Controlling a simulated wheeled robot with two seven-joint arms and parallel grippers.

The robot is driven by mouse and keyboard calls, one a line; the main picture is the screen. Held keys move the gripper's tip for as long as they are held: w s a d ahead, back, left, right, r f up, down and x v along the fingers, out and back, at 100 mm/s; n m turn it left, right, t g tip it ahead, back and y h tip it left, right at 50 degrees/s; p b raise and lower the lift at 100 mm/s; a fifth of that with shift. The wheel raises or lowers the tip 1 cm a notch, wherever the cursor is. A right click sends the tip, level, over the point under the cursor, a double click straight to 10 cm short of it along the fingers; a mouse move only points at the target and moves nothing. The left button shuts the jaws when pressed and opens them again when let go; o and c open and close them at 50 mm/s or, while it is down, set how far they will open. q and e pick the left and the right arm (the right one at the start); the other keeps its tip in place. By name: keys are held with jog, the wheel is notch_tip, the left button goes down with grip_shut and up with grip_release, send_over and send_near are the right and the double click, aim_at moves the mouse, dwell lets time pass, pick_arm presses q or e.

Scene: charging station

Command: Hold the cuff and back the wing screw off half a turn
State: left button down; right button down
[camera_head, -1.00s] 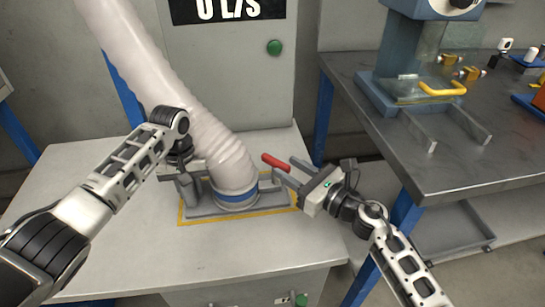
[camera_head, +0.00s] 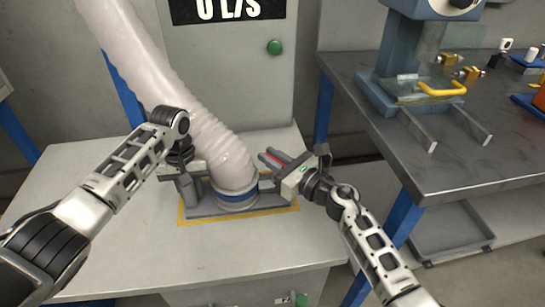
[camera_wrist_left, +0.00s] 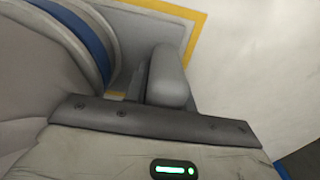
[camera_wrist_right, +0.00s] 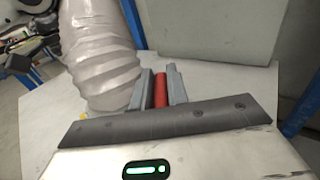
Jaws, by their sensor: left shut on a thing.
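The cuff (camera_head: 237,195) is the collar with a blue band at the foot of the pale ribbed hose. It also shows in the left wrist view (camera_wrist_left: 88,35). My left gripper (camera_head: 187,178) is shut at the cuff's left side; the contact is hidden, and a grey finger (camera_wrist_left: 168,75) shows beside the cuff. The red wing screw (camera_head: 275,159) is right of the cuff. My right gripper (camera_head: 273,160) is open around it, one finger on each side. The right wrist view shows the red wing (camera_wrist_right: 160,90) between the fingers; actual contact cannot be told.
The pale hose (camera_head: 195,115) rises to the upper left. The white table (camera_head: 120,245) is clear in front of the yellow-outlined base. A grey bench (camera_head: 440,150) with a blue press stands at the right. A green button (camera_head: 274,47) is on the cabinet behind.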

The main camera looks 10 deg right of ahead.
jog(key=shift+n+g+y, duration=0.8)
jog(key=shift+g+y, duration=0.1)
jog(key=c, duration=1.4)
grip_release()
jog(key=shift+o, duration=0.2)
jog(key=v, duration=1.2)
